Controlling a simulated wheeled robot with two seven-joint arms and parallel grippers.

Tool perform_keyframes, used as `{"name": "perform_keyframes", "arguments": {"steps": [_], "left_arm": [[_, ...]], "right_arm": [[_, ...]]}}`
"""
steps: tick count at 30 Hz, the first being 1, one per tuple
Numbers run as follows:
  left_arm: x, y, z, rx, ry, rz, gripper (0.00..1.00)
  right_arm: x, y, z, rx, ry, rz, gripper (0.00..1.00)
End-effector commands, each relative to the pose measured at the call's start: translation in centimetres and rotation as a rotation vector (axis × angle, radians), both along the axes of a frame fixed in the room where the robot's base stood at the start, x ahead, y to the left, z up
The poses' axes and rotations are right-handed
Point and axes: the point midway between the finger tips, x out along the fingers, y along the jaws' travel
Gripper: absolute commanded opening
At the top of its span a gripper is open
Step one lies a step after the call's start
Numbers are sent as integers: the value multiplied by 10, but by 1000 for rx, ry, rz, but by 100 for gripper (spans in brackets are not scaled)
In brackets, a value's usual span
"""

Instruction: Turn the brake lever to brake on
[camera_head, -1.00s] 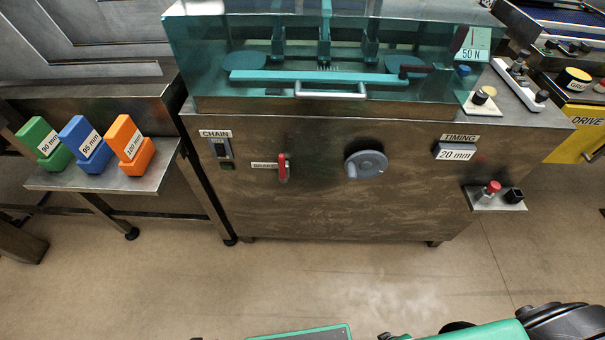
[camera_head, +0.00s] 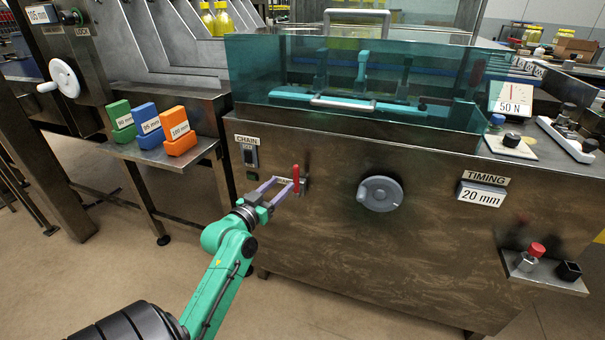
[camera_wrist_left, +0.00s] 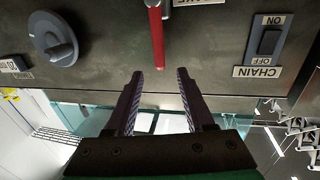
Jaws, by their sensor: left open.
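The red brake lever (camera_head: 296,180) is on the front panel of the metal machine and looks roughly vertical in the head view. My left gripper (camera_head: 285,186) is open in front of it, fingers pointing at the panel. In the left wrist view, which is upside down, the lever (camera_wrist_left: 156,38) lines up with the gap between the open fingers of the left gripper (camera_wrist_left: 160,74). Its end lies just beyond the fingertips, and nothing is between the fingers. The brake label is mostly hidden behind the gripper in the head view. My right gripper is not in view.
A chain switch (camera_head: 250,155) is left of the lever, and a grey round knob (camera_head: 380,193) is to its right. A clear teal guard (camera_head: 265,70) covers the machine top. Green, blue and orange blocks (camera_head: 179,130) stand on a shelf (camera_head: 205,148) at left. Floor in front is free.

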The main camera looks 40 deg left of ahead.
Motion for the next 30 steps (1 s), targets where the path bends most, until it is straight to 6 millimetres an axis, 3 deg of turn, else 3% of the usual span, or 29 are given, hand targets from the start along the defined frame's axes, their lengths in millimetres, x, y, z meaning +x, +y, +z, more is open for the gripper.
{"name": "perform_keyframes", "arguments": {"steps": [3, 9, 13, 20, 24, 25, 30], "left_arm": [[32, 4, 2, -1, -4, 1, 53], [75, 10, 0, 0, 0, 0, 53], [86, 12, 0, 1, 1, 0, 53], [88, 12, -1, 2, 2, 0, 53], [87, 12, -1, 1, 2, 0, 4], [87, 12, -1, 1, 2, 0, 0], [87, 12, -1, 1, 2, 0, 0]], "right_arm": [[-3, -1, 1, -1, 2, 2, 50], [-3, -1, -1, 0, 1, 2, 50], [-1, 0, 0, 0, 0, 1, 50], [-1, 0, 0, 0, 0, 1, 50], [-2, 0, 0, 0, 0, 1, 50], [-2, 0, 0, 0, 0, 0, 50], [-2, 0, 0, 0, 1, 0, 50]]}}
